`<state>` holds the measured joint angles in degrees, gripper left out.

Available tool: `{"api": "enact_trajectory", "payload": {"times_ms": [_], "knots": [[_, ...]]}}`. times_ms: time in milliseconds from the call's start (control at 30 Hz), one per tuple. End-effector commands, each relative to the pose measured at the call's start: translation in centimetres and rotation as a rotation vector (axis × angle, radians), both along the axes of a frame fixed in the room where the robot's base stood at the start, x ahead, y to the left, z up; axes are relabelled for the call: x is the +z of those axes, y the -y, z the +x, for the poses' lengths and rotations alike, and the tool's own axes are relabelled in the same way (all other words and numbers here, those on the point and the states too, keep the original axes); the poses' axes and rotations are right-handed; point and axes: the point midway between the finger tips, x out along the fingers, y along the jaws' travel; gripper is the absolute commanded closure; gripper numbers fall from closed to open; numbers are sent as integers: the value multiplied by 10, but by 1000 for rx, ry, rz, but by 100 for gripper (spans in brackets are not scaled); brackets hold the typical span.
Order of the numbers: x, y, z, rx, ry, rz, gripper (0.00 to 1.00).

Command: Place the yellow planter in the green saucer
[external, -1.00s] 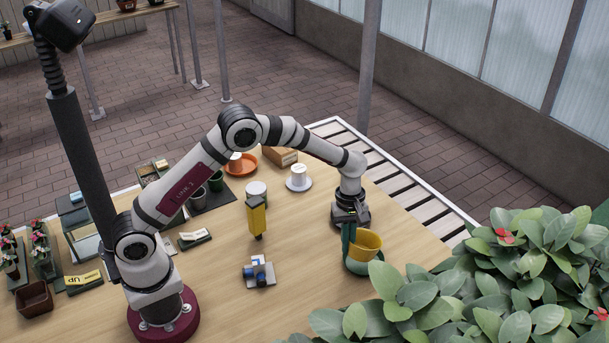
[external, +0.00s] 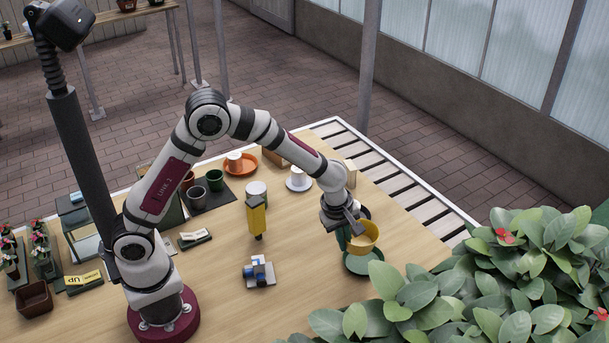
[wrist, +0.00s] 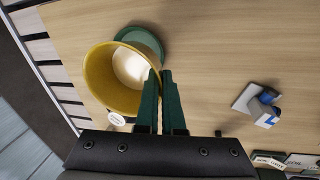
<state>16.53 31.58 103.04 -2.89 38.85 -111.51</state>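The yellow planter (external: 365,238) hangs just above the green saucer (external: 362,264) on the right part of the table, slightly tilted. My gripper (external: 350,230) is at its left side with green fingers close together. In the wrist view the fingers (wrist: 160,85) are shut on the near wall of the yellow planter (wrist: 100,75), which looks empty inside. The green saucer (wrist: 148,38) shows partly behind the planter, the rest hidden by it.
A yellow upright object (external: 256,216) and a small grey-and-blue item (external: 260,272) stand left of the saucer. A white saucer (external: 299,185) with a white cup and an orange saucer (external: 241,167) lie farther back. Leafy plants (external: 500,270) fill the front right.

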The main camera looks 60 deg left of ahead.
Motion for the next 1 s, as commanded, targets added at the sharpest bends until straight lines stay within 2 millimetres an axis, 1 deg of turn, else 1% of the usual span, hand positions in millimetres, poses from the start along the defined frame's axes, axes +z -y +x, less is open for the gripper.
{"api": "enact_trajectory", "payload": {"times_ms": [33, 100, 200, 267, 400, 467, 533, 733, 967, 1000], "knots": [[-9, -12, 9, 6, -3, 0, 100], [-20, -25, 20, 5, -2, -1, 100], [-29, -37, 30, 0, -2, 0, 100], [-34, -40, 34, 0, -1, 0, 100], [-62, -41, 34, -2, -3, 0, 100], [-70, -41, 34, -2, -2, -1, 100], [-72, -41, 34, -2, 0, -1, 100], [-72, -41, 34, -2, 0, -1, 100], [-79, -40, 34, -2, -1, -1, 100], [-80, -41, 34, -2, -1, -1, 92]]}}
